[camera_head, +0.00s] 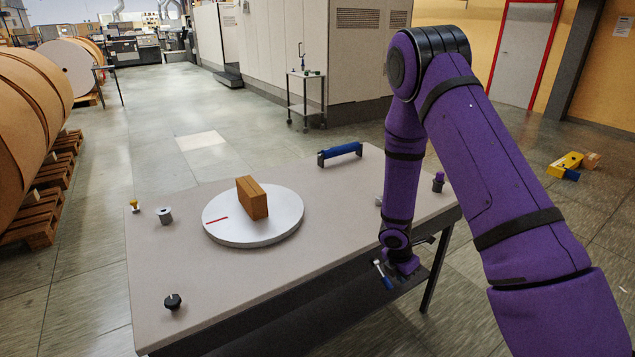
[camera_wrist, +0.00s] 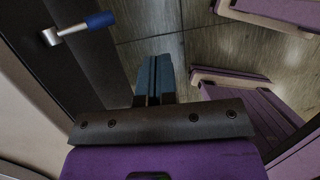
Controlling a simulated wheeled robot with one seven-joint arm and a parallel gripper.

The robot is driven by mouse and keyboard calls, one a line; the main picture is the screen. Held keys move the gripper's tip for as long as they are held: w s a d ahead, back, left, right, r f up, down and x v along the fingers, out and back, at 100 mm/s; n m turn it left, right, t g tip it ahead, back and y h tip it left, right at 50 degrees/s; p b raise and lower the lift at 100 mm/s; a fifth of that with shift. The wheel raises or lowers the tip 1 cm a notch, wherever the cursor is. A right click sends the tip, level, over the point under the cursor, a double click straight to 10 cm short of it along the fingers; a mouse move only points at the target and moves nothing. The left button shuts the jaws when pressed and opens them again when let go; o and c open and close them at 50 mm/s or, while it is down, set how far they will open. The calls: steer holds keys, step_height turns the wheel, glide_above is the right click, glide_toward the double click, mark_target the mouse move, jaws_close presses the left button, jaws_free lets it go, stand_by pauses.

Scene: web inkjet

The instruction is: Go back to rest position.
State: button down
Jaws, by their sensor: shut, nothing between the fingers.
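My gripper (camera_wrist: 154,62) shows in the wrist view with its two blue-grey fingers pressed together and nothing between them, pointing over the tiled floor. In the head view my purple arm bends down at the table's right edge, and its lower end is low beside that edge; the fingers cannot be made out there.
The table (camera_head: 165,268) bears a white turntable (camera_head: 235,233) with a brown block (camera_head: 252,198), a blue-handled bar (camera_head: 340,153) and several small knobs. A blue-handled tool (camera_wrist: 80,27) lies on a dark surface near my gripper. Open floor (camera_head: 140,140) is behind the table.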

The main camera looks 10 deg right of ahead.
steer(key=s+a+r+m+t, duration=0.15)
steer(key=r+m, duration=0.45)
steer(key=r, duration=1)
steer(key=s+r+m+t, duration=0.1)
steer(key=s+r+m, duration=0.35)
steer(key=r, duration=1.05)
steer(key=s+a+r+m+t+y, duration=0.1)
steer(key=s+a+r+m, duration=0.2)
steer(key=s+r+m, duration=0.3)
steer(key=s+a+r+m+t+y, duration=0.2)
steer(key=s+r+m, duration=0.3)
steer(key=s+r, duration=0.5)
steer(key=s+a, duration=0.1)
steer(key=s, duration=0.3)
steer(key=shift+s+m, duration=0.35)
